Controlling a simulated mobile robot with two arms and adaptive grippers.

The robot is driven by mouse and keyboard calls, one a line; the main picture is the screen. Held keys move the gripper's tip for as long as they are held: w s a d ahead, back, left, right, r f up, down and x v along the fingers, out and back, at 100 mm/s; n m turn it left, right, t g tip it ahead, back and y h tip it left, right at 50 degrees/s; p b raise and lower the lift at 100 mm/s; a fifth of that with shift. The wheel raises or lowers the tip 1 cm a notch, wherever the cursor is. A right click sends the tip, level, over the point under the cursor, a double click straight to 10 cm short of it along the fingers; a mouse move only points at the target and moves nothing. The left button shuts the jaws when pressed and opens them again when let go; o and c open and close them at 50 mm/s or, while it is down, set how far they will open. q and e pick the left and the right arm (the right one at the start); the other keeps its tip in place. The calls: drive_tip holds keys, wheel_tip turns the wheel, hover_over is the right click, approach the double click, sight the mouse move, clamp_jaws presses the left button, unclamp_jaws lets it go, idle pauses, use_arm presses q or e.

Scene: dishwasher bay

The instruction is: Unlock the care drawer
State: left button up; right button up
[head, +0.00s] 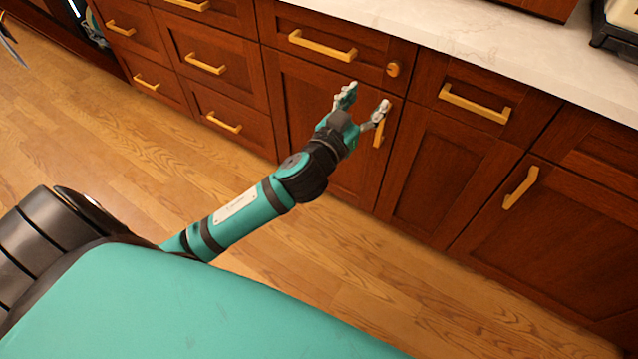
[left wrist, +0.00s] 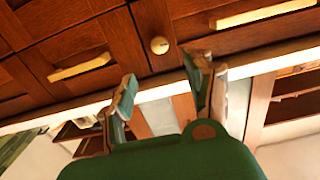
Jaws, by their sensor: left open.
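A brass round knob (head: 393,69) sits at the right end of a wooden drawer front (head: 275,22), beside a long brass bar handle (head: 322,46). I take this knob for the drawer's lock; no label shows, and I cannot tell its turn position. My left gripper (head: 366,98) is open and empty, its fingers spread a little below the knob and apart from it. In the left wrist view the knob (left wrist: 159,45) lies beyond the gap between the open fingers (left wrist: 160,72). My right gripper is not in view.
A pale countertop (head: 480,40) overhangs the drawers. A cabinet door with a vertical brass handle (head: 379,131) is behind my left gripper. More handled drawers flank it on both sides. A dark-based object (head: 612,28) stands on the counter at right. The wooden floor (head: 120,130) is clear.

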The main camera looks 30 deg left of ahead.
use_arm(q)
drive_tip(key=s+a+f+g+p, duration=0.1)
drive_tip(key=s+f+g+p, duration=0.1)
drive_tip(key=f, duration=0.7)
drive_tip(key=s+a+f+m+g+p, duration=0.1)
drive_tip(key=s+a+f+g+p, duration=0.1)
drive_tip(key=f, duration=0.7)
drive_tip(key=s+a+f+g+y+p, duration=0.1)
drive_tip(key=s+f+g+p, duration=0.2)
drive_tip(key=f, duration=0.6)
drive_tip(key=shift+s+a+f+g+p, duration=0.2)
drive_tip(key=shift+s+a+g+p, duration=0.3)
drive_tip(key=shift+s, duration=0.75)
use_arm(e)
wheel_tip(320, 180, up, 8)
use_arm(q)
drive_tip(key=shift+d, duration=0.15)
